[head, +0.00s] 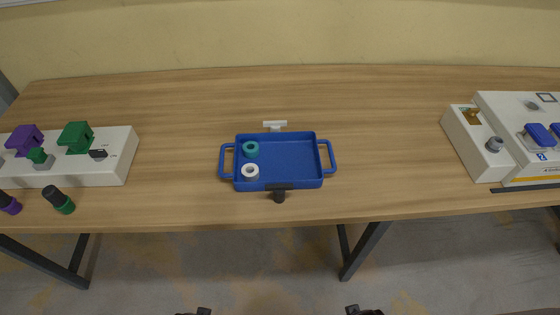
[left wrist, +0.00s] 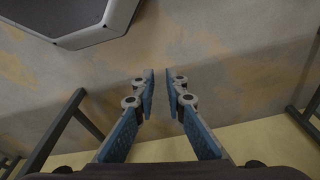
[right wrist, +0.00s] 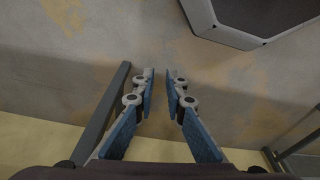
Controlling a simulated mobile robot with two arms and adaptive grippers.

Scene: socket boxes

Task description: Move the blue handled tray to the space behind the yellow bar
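The blue handled tray (head: 290,155) lies flat near the middle of the table, a handle at each short side. A teal ring (head: 251,149) and a white ring (head: 250,171) lie in its left part. A black T-shaped piece (head: 279,194) is at its front edge and a white T-shaped piece (head: 274,125) just behind it. I make out no separate yellow bar. My left gripper (left wrist: 160,73) and right gripper (right wrist: 160,73) are open and empty, facing the floor. In the head view only small dark parts of my arms show at the bottom edge, away from the tray.
A white socket box (head: 115,165) with purple and green plugs stands at the left. Two dark-ended plugs (head: 60,200) lie before it. Another socket box (head: 475,145) with blue parts stands at the right.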

